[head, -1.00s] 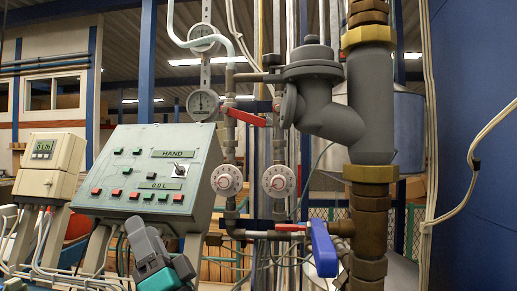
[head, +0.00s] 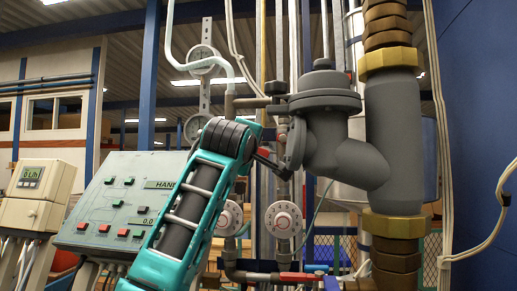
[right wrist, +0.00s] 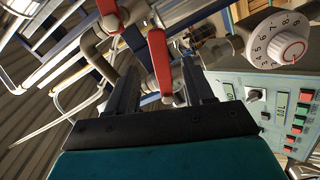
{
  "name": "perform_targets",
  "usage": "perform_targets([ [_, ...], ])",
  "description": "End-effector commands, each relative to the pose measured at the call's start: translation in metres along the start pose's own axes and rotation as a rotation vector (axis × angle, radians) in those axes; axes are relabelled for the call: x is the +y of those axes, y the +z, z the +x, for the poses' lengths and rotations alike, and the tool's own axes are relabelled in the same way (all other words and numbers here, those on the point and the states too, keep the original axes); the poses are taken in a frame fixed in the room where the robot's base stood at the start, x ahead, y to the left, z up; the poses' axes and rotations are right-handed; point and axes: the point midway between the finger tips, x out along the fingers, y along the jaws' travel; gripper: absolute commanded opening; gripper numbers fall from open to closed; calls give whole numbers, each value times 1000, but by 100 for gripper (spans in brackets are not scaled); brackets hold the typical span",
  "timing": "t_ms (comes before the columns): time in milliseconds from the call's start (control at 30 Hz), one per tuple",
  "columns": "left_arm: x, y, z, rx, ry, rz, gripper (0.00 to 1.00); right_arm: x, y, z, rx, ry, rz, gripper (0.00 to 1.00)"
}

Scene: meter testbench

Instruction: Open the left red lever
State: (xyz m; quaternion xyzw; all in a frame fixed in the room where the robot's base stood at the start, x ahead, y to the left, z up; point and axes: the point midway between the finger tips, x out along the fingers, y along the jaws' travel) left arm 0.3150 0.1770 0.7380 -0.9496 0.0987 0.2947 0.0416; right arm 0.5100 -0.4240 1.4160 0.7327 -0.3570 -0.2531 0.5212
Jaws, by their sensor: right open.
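In the head view a red lever (head: 262,154) shows only partly behind my right gripper (head: 271,160), whose teal arm rises from the bottom in front of the panel. In the right wrist view the red lever (right wrist: 160,62) shows between the two dark fingers of the right gripper (right wrist: 157,72). The fingers are apart on either side of it, and I cannot tell whether they touch it. A second red lever (right wrist: 109,12) shows further off at the top of the wrist view. My left gripper is not in view.
Numbered dials (head: 283,220) sit below the lever, one close to the gripper in the wrist view (right wrist: 277,38). A control panel (head: 100,215) stands at left. A thick grey valve body (head: 335,135) blocks the right. Another red lever (head: 300,276) is low down.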

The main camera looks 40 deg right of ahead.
Motion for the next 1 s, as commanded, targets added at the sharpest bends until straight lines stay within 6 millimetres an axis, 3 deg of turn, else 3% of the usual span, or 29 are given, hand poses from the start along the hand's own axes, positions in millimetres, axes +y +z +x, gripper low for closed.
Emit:
perform_targets([
  [500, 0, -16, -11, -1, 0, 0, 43, 2, -2, 66, 6, -7, 14, 52],
  [867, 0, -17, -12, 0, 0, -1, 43, 0, -2, 74, 8, -5, 14, 52],
  [1000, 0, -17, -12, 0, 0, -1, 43, 0, -2, 74, 8, -5, 14, 42],
])
